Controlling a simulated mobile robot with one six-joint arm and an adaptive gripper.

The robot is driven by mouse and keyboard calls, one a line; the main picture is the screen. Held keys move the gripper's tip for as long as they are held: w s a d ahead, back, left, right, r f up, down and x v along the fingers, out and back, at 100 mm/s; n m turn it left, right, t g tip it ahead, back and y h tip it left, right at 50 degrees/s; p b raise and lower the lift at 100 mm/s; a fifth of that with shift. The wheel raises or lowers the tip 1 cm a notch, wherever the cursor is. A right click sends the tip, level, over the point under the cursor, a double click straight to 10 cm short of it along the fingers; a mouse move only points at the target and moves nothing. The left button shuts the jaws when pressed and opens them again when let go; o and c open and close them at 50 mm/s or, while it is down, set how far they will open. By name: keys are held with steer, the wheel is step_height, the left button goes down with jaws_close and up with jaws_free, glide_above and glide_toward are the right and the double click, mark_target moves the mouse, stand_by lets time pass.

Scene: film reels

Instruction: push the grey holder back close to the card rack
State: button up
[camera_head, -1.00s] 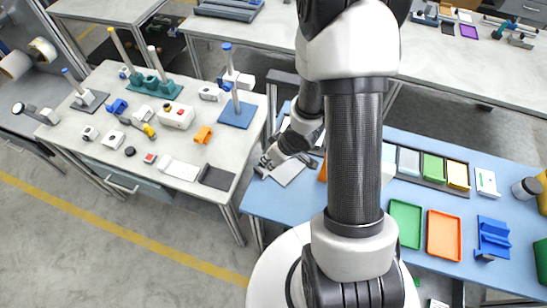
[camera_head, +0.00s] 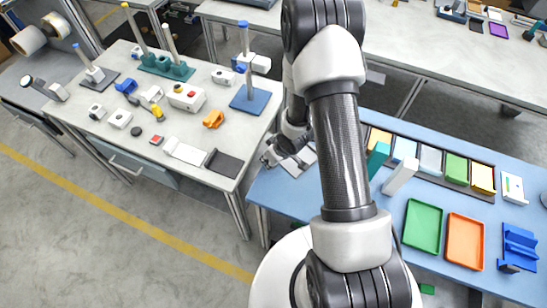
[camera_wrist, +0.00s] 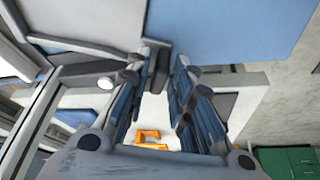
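A dark rack of coloured cards (camera_head: 431,174), which looks like the card rack, stands along the back of the blue table. Its slots show orange, pale blue, white, green and yellow. A pale grey-white upright block (camera_head: 400,176), possibly the grey holder, stands just in front of the rack's left part, beside a teal piece (camera_head: 378,159). I cannot tell surely which piece is the holder. My gripper (camera_head: 268,158) is low over the table's left end, left of these pieces. In the wrist view my gripper (camera_wrist: 168,72) has its fingers apart, with a white surface showing between them.
A green tray (camera_head: 422,227), an orange tray (camera_head: 465,242) and a blue stand (camera_head: 519,243) occupy the blue table's right front. A white table (camera_head: 135,125) with several parts stands at left, across a gap. My arm hides part of the blue table.

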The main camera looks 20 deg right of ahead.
steer(key=shift+f, duration=0.2)
steer(key=shift+c, duration=0.4)
jaws_close()
